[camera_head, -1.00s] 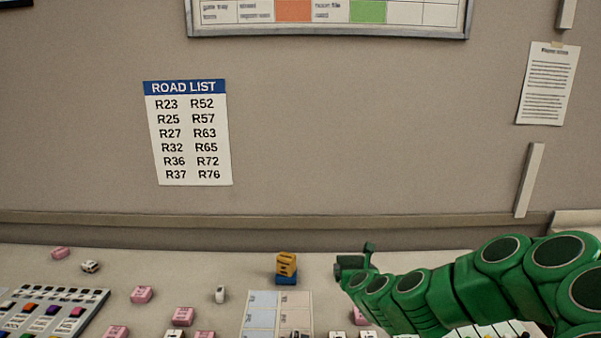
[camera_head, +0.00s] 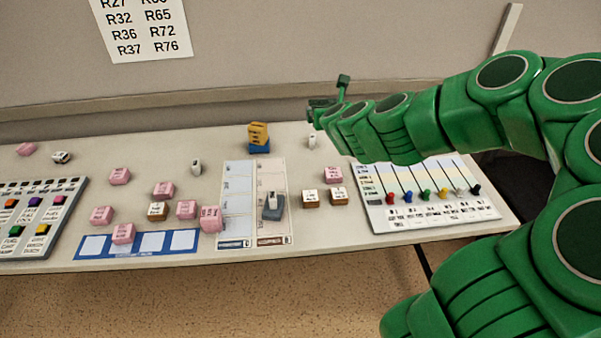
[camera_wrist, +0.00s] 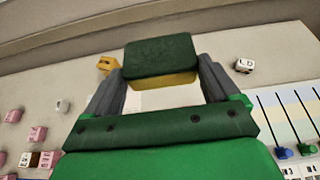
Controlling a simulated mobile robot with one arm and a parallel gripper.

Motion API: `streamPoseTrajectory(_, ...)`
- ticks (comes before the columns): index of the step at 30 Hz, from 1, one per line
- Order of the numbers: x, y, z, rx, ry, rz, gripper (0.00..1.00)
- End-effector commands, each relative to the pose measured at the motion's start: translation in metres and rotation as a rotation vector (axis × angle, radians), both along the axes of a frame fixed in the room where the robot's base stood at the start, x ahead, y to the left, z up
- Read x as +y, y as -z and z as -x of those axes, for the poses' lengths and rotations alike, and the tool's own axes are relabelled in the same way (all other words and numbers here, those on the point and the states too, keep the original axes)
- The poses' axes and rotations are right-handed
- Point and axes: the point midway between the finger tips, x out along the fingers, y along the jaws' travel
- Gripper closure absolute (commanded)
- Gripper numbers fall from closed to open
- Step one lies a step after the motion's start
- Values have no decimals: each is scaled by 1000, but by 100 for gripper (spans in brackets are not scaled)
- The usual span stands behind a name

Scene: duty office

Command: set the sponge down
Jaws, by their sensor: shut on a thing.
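The sponge (camera_wrist: 160,58), a block with a dark green top and a yellow lower side, is between the two grey fingers of my gripper (camera_wrist: 160,75) in the wrist view. My gripper is shut on it. In the head view my gripper (camera_head: 328,108) is over the back of the desk (camera_head: 210,143), right of a yellow and blue stack. The sponge is too small there to tell apart from the gripper.
The yellow block on a blue one (camera_head: 258,138) stands left of my gripper. A white piece (camera_head: 312,141) is just below it in the picture. A slider panel (camera_head: 430,205) lies at right. Several pink blocks (camera_head: 163,190) and a button panel (camera_head: 40,215) fill the left.

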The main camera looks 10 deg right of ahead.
Motion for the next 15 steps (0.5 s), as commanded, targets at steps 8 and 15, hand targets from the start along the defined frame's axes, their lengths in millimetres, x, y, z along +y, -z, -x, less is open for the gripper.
streamPoseTrajectory(8,1,-38,0,-2,-1,1,39)
streamPoseTrajectory(15,0,-62,0,-3,1,3,39)
